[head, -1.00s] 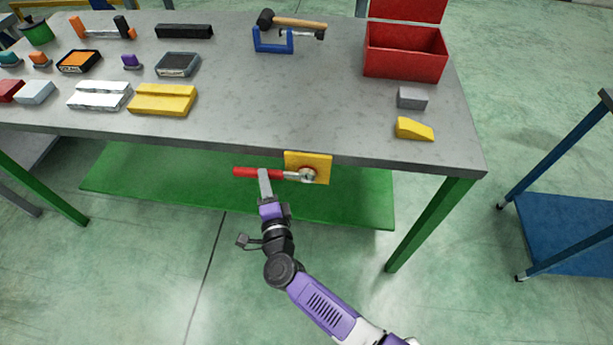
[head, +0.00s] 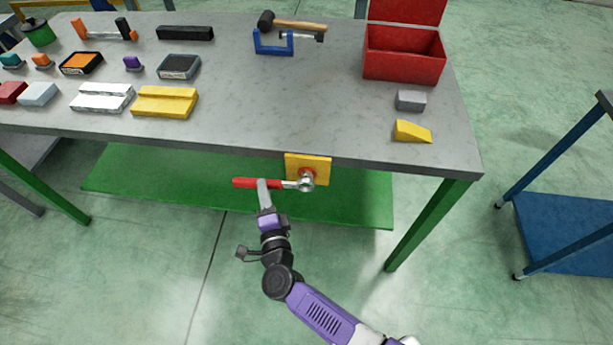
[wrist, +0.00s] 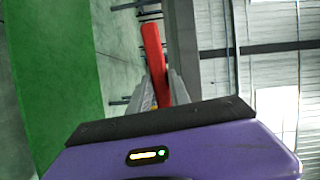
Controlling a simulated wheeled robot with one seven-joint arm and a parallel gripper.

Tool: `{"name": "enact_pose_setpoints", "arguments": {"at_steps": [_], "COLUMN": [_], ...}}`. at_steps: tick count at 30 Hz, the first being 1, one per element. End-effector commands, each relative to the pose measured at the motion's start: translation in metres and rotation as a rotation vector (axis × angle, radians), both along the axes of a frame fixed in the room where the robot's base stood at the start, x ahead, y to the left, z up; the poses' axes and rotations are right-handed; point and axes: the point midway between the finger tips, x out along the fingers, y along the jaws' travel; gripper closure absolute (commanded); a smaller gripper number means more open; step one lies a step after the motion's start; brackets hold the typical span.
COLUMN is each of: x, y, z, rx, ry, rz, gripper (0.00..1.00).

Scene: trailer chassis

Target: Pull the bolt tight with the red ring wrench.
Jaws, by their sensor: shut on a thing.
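The red ring wrench (head: 243,183) lies roughly level in front of the workbench's front edge, red handle to the left and metal ring end to the right. My gripper (head: 263,186) is shut on its red handle, coming up from below. The handle also shows between the fingers in the wrist view (wrist: 154,55). The ring end is in front of the lower part of a yellow plate (head: 322,167) on the bench's front. A reddish round spot shows on the plate just above the ring. The bolt is not clearly visible, and I cannot tell whether the ring is around it.
The grey workbench top (head: 300,110) carries a red open box (head: 403,55), a yellow wedge (head: 412,131), a grey block (head: 410,100), a mallet (head: 295,22) and several blocks at left. A green shelf (head: 150,180) is below. A blue cart (head: 565,230) stands at right.

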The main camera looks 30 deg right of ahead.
Motion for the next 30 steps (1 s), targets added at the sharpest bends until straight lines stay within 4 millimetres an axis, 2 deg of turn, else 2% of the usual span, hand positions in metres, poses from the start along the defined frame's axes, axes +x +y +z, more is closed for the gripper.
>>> {"name": "enact_pose_setpoints", "arguments": {"at_steps": [18,30], "x": [-0.026,-0.029], "y": [0.019,0.021], "z": [0.002,0.001], "rx": [0.0,0.0], "ry": [-0.002,-0.002], "rz": [-0.001,-0.001], "gripper": [1.0,1.0]}}
